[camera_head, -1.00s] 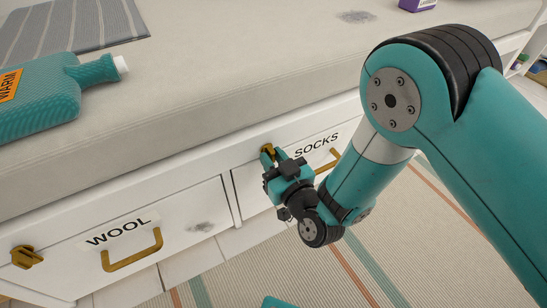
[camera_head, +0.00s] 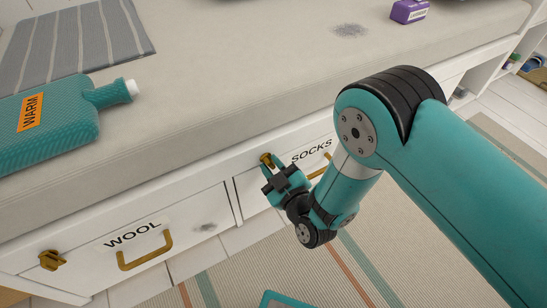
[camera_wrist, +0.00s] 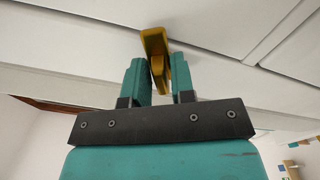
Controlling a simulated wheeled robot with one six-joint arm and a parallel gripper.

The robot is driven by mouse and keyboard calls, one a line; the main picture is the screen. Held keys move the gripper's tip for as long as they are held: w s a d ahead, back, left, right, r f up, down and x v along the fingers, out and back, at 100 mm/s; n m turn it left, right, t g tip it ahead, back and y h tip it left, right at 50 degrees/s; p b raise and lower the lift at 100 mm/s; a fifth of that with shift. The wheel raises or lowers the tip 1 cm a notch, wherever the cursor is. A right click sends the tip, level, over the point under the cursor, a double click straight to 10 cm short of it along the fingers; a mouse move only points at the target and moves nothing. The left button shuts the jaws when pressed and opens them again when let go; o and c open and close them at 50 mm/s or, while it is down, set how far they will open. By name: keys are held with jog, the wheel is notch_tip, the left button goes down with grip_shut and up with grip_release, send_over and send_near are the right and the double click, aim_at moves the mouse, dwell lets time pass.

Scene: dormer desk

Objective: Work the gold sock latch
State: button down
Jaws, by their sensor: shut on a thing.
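The fingers cover part of the latch in the head view. The sock drawer's gold handle (camera_head: 322,165) is partly hidden behind my arm. The sock drawer front looks flush with the frame.
Left of it is the WOOL drawer (camera_head: 190,245) with a gold handle (camera_head: 145,252) and its own gold latch (camera_head: 52,260). On the bench above lie a teal hot-water bottle (camera_head: 60,122), a striped cloth (camera_head: 85,42) and a purple box (camera_head: 409,11). A striped rug (camera_head: 400,245) covers the floor.

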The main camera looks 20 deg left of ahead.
jog(key=n+p, duration=0.1)
jog(key=n, duration=0.1)
jog(key=n+p, duration=0.1)
jog(key=n, duration=0.1)
jog(key=n+p, duration=0.2)
jog(key=shift+a+r+n, duration=0.1)
jog(key=shift+r+n, duration=0.2)
jog(key=n+p, duration=0.1)
jog(key=n, duration=0.5)
jog(key=shift+p, duration=0.3)
jog(key=c, duration=1.2)
grip_release()
jog(key=shift+o, duration=0.2)
jog(key=p+v, duration=1.6)
jog(key=v, duration=0.1)
jog(key=shift+d, duration=0.25)
